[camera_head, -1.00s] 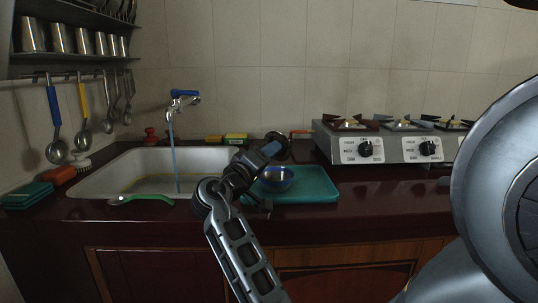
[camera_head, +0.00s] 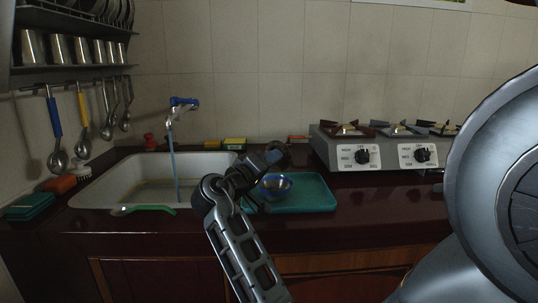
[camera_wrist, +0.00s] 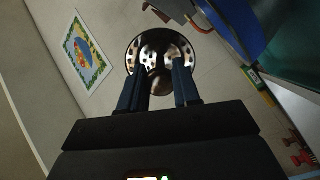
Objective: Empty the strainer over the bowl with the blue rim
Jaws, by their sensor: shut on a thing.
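The bowl with the blue rim (camera_head: 275,187) stands upright on the teal tray (camera_head: 312,196), right of the sink. My gripper (camera_head: 278,155) is above the bowl at its back side, apart from it as far as I can see. In the wrist view, my gripper (camera_wrist: 167,82) is shut on the strainer (camera_wrist: 160,50), whose round metal head with holes shows just beyond the fingertips. A blue curved edge (camera_wrist: 236,25), likely the bowl, is close beside it in that view. The strainer cannot be made out in the head view, and its contents are not clear.
The sink (camera_head: 105,184) with running tap (camera_head: 178,108) lies left, with a green-handled utensil (camera_head: 145,208) on its front edge. The stove (camera_head: 360,150) stands right of the tray. Ladles (camera_head: 57,150) hang on the left wall. The front counter is mostly clear.

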